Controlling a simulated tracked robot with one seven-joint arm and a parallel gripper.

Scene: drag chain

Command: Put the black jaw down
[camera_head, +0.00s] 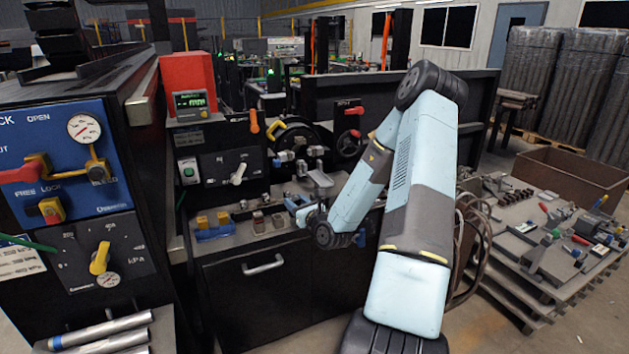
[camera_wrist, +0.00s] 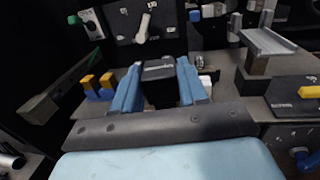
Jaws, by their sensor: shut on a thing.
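In the wrist view my gripper (camera_wrist: 160,85) has its two blue fingers closed on the black jaw (camera_wrist: 159,69), a dark block with pale lettering. The jaw sits between the fingertips, in front of the dark machine panel. Its lower part and underside are hidden, and I cannot tell whether it touches the bench. In the head view my gripper (camera_head: 297,203) is small, over the right part of the bench top (camera_head: 236,245). The jaw cannot be made out there.
Blue blocks with yellow tops (camera_wrist: 98,85) stand left of my gripper; they also show in the head view (camera_head: 213,228). A metal channel on a post (camera_wrist: 268,42) stands to the right. A panel with a pale lever (camera_wrist: 143,29) rises behind. Small metal blocks (camera_head: 258,222) crowd the bench.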

